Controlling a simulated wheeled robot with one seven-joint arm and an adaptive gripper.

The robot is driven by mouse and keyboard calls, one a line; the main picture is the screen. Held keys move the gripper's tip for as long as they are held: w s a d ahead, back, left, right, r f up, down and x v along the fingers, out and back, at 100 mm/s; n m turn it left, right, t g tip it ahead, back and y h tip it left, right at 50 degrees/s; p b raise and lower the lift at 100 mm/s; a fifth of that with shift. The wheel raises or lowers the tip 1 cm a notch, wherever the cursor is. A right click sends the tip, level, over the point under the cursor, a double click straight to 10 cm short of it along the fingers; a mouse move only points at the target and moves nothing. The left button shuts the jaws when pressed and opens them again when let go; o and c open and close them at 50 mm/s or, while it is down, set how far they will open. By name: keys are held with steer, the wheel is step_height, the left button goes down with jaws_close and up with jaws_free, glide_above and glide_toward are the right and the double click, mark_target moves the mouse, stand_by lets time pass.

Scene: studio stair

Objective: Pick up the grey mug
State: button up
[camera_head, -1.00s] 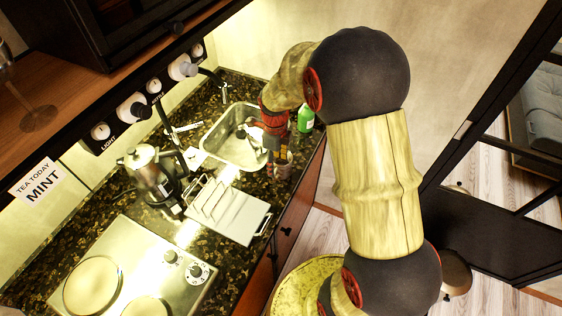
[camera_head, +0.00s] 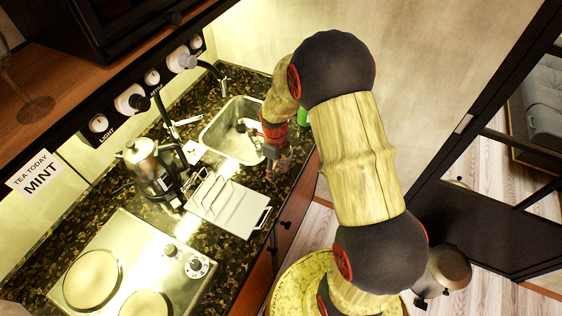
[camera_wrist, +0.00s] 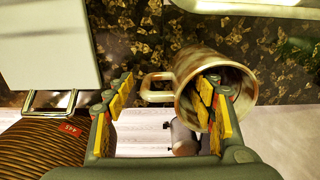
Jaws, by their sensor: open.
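The grey mug (camera_wrist: 188,66) has a mottled grey-brown look in the wrist view. Its open mouth faces my camera and its handle (camera_wrist: 155,88) points left. It is on the dark speckled counter, close to the front edge. My gripper (camera_wrist: 165,90) is open. The handle lies between the two fingers, with the right finger overlapping the mug's mouth; I cannot tell whether that finger is inside it or above it. In the head view my gripper (camera_head: 277,152) is over the counter by the sink, and the mug cannot be made out clearly there.
The sink (camera_head: 215,135) is just left of my gripper. A white dish rack (camera_head: 232,212) stands nearer, and shows in the wrist view (camera_wrist: 45,45). A glass-and-metal coffee press (camera_head: 150,165) and a hob (camera_head: 135,262) are farther left. A green item (camera_head: 303,117) is partly hidden behind my arm.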

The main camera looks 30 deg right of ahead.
steer(key=shift+c, duration=1.1)
steer(key=c, duration=1.1)
jaws_close()
